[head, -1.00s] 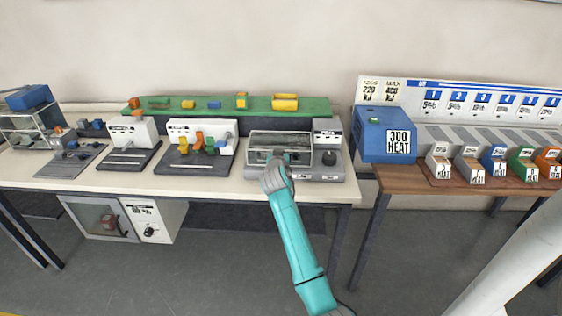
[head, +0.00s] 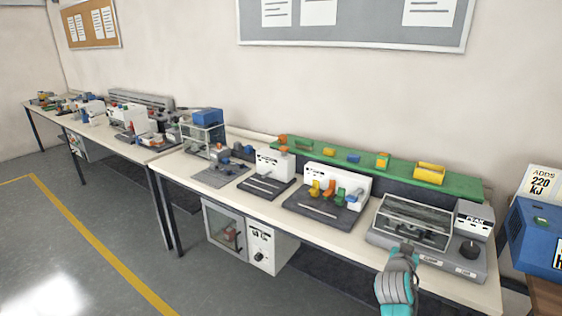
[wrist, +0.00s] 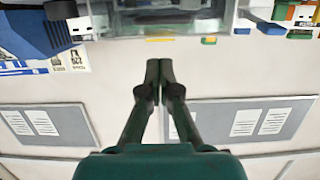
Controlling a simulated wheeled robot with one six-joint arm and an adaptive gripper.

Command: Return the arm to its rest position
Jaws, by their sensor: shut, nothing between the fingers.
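My gripper (wrist: 158,72) shows in the wrist view with its two dark fingertips together and nothing between them. That view is upside down, with the wall and its boards behind the fingers. In the head view my grey and teal wrist (head: 398,280) is at the lower right, in front of the bench's front edge. The fingers are not clear there. The grey machine with a clear cover and a dark knob (head: 425,230) stands just behind my wrist. I cannot tell from the head view whether they touch.
The cream bench (head: 345,248) carries several machines and a green shelf (head: 455,184). A blue box (head: 540,235) stands at the right on another table. A white cabinet (head: 272,254) is under the bench. The floor (head: 90,240) at the left is clear, with a yellow line.

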